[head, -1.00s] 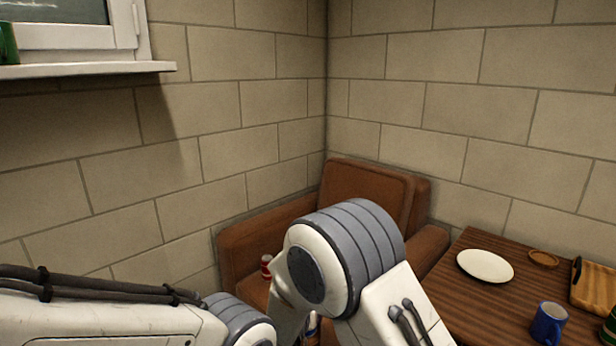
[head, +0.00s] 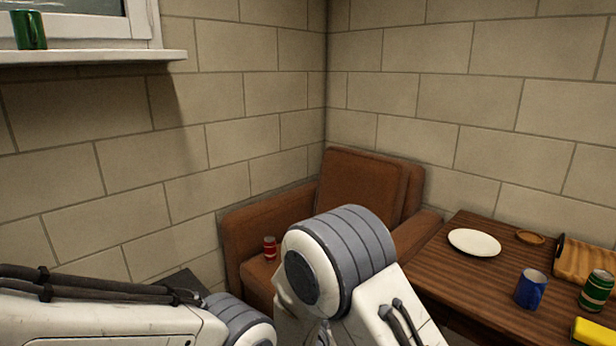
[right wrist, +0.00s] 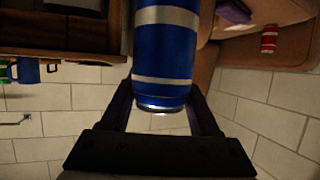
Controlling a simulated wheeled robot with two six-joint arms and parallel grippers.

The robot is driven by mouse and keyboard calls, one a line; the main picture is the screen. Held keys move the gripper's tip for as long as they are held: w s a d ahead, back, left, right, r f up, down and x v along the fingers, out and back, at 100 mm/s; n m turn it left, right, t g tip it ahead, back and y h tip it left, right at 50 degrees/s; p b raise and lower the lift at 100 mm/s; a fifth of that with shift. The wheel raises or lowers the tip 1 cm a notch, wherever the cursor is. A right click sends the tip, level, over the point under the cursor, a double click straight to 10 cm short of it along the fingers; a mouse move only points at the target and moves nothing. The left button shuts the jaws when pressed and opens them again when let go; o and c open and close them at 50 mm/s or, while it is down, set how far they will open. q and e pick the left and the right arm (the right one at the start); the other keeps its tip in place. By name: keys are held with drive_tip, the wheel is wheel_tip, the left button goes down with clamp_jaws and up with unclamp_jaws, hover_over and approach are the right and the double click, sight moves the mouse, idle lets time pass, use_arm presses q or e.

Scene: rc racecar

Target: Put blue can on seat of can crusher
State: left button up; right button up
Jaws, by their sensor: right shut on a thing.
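The blue can (right wrist: 165,50), with silver bands, is between the fingers of my right gripper (right wrist: 160,90) in the right wrist view. That gripper is shut on it. The can's far end runs out of the top of that view. Neither the blue can nor my right gripper shows in the head view, where my arm links cover the lower middle. My left gripper is not in view. I cannot make out the can crusher in either view.
A brown armchair (head: 362,188) stands in the corner with a red can (head: 269,248) on its seat. The wooden table (head: 450,268) at right holds a white plate (head: 474,242), blue mug (head: 530,288) and green can (head: 596,290). A green mug (head: 30,30) is on the windowsill.

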drive_tip(key=s+d+f+m+g+h+b, duration=0.3)
drive_tip(key=s+d+f+m+h+b, duration=0.3)
drive_tip(key=s+d+f, duration=0.5)
wheel_tip(320, 180, up, 30)
drive_tip(key=w+n+y+p, duration=0.1)
drive_tip(key=p, duration=3.2)
drive_tip(key=shift+w+d+f+g+y, duration=0.25)
drive_tip(key=shift+w+d+g+y, duration=0.05)
drive_tip(key=shift+w+d, duration=0.1)
